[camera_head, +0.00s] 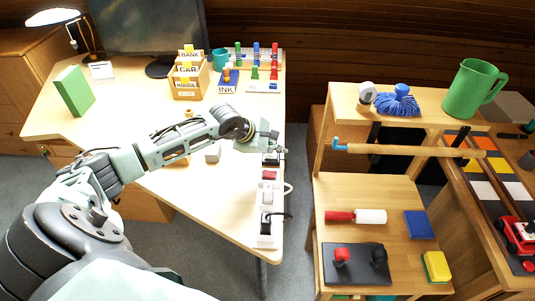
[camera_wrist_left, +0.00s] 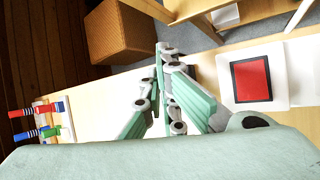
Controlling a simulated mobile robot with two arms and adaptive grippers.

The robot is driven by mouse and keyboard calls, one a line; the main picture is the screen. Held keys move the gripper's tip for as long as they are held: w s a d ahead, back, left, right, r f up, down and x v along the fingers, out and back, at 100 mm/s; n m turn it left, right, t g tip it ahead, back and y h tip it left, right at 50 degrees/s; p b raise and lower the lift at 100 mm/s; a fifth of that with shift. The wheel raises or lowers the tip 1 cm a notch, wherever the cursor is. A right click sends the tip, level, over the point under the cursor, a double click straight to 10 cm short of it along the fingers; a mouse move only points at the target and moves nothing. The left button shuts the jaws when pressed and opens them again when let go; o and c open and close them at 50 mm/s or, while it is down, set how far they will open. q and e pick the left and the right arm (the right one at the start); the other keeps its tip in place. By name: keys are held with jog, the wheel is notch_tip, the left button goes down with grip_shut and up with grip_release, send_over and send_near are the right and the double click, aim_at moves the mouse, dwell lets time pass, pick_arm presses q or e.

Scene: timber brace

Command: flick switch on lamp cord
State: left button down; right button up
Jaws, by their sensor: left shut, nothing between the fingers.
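A desk lamp (camera_head: 54,17) with a bright white head stands at the back left of the desk. A white strip (camera_head: 267,205) at the desk's right edge carries a red switch (camera_head: 269,175) and black parts. In the left wrist view, the red switch (camera_wrist_left: 252,79) sits in a black frame on a white base, right of the fingers. My left gripper (camera_head: 275,139) is above the desk's right edge, just beyond the red switch. Its fingers (camera_wrist_left: 165,55) are shut and empty, and appear apart from the switch. I cannot trace the lamp's cord to the strip. My right gripper is not in view.
The desk (camera_head: 130,120) holds a green book (camera_head: 74,91), a monitor (camera_head: 145,25), a wooden organizer (camera_head: 188,80) and several stamps at the back. A wooden cart (camera_head: 385,185) stands to the right, across a floor gap. Dark cords lie near the strip.

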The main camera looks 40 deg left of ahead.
aim_at(276, 157)
pick_arm(q)
jog(key=shift+f, duration=0.25)
jog(key=shift+r, duration=0.1)
dwell(0.4)
jog(key=shift+r, duration=0.4)
jog(key=shift+d+r, duration=0.1)
jog(key=shift+r, duration=0.2)
jog(key=r+p, duration=0.1)
jog(key=r, duration=0.2)
jog(key=r+p, duration=0.1)
jog(key=r, duration=0.1)
jog(key=shift+w+d+p, duration=0.2)
jog(key=shift+d+p, duration=0.1)
jog(key=shift+p, duration=0.05)
jog(key=shift+f, duration=0.1)
